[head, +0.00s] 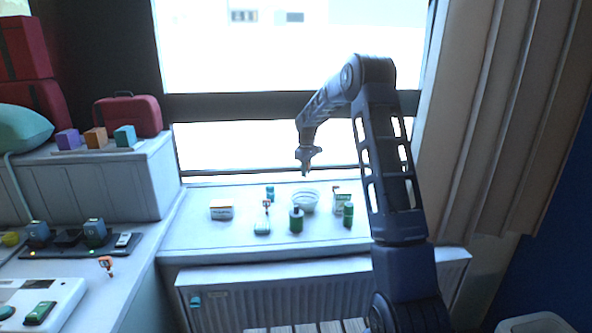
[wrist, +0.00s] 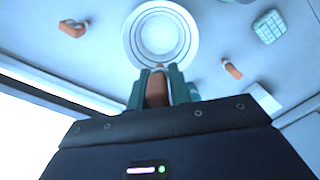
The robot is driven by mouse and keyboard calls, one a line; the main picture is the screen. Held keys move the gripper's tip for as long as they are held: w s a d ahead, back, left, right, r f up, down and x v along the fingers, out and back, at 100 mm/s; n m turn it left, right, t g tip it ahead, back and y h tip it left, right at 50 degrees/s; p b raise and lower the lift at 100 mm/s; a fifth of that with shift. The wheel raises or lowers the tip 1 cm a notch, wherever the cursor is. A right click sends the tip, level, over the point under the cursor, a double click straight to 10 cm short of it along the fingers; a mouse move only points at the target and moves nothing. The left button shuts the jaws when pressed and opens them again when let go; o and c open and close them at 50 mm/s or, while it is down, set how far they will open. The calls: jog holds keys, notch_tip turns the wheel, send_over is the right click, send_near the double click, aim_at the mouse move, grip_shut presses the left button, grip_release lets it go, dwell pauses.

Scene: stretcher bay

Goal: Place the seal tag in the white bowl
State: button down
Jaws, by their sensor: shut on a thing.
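The white bowl (head: 305,203) stands on the window ledge, among small bottles and boxes. In the wrist view the bowl (wrist: 188,37) appears from above, just beyond my fingertips, and looks empty. My gripper (head: 306,170) is above the bowl in the head view. In the wrist view my gripper (wrist: 160,82) is shut on a small orange-brown piece, taken to be the seal tag (wrist: 157,92), between its teal fingers. Its lower part is hidden by the gripper body. The tag is too small to make out in the head view.
Near the bowl on the ledge are a dark green bottle (head: 296,221), a green can (head: 348,214), a white-green box (head: 341,198), a small carton (head: 221,210) and a green-based item (head: 262,227). A radiator (head: 280,295) is below the ledge; the window is behind.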

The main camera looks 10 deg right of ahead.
aim_at(305, 191)
jog(key=shift+f, duration=5.45)
jog(key=c, duration=1.2)
grip_release()
jog(key=shift+r, duration=3.55)
